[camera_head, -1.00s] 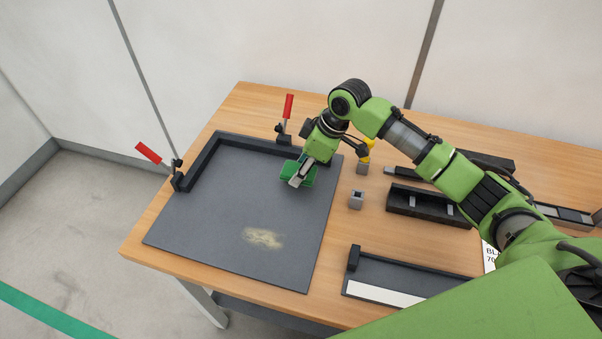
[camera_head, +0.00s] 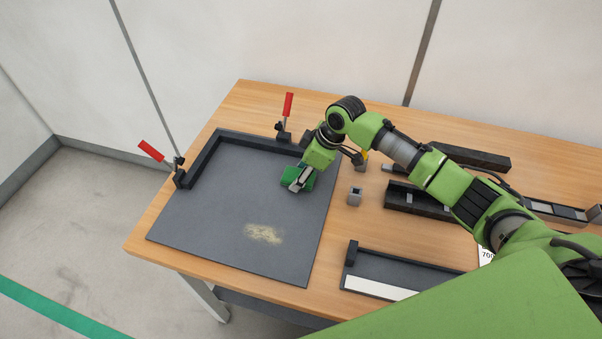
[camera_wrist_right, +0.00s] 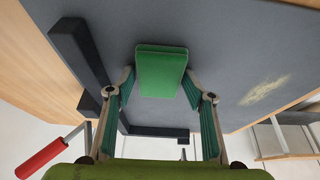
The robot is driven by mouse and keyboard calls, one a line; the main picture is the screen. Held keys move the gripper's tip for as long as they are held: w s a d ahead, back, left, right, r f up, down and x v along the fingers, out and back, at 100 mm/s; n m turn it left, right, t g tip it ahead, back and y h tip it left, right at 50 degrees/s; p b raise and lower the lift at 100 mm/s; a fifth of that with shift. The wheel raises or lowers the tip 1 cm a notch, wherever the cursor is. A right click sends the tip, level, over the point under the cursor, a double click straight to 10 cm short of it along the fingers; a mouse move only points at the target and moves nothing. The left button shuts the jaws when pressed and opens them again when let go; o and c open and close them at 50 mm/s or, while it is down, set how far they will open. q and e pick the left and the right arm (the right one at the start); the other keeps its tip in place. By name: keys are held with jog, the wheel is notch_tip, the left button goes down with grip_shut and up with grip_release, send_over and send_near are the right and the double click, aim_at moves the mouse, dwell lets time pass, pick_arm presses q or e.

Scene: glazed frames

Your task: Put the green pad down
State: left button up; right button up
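The green pad (camera_head: 289,181) is at the end of my right gripper (camera_head: 299,181), over the back right part of the dark grey plate. In the right wrist view the pad (camera_wrist_right: 161,70) sits between the two fingertips of the gripper (camera_wrist_right: 158,76), which appear to touch its sides. The gripper looks shut on it. The pad is at or close to the plate surface; I cannot tell whether it touches. In the head view the gripper hides part of the pad. My left gripper is in neither view.
The grey plate (camera_head: 210,220) has a black corner fence (camera_head: 205,158), two red-handled clamps (camera_head: 287,105) (camera_head: 151,151) and a pale dust patch (camera_head: 263,233). A small grey block (camera_head: 355,196), black trays (camera_head: 415,203) and a long fixture (camera_head: 400,272) stand to the right. The plate's middle is otherwise clear.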

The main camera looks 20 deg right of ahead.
jog(key=shift+s+f, duration=0.1)
jog(key=shift+f, duration=0.35)
jog(key=shift+r, duration=0.1)
jog(key=shift+r, duration=0.25)
jog(key=b+v, duration=0.2)
jog(key=v, duration=1)
jog(key=shift+r, duration=0.35)
jog(key=shift+a, duration=0.1)
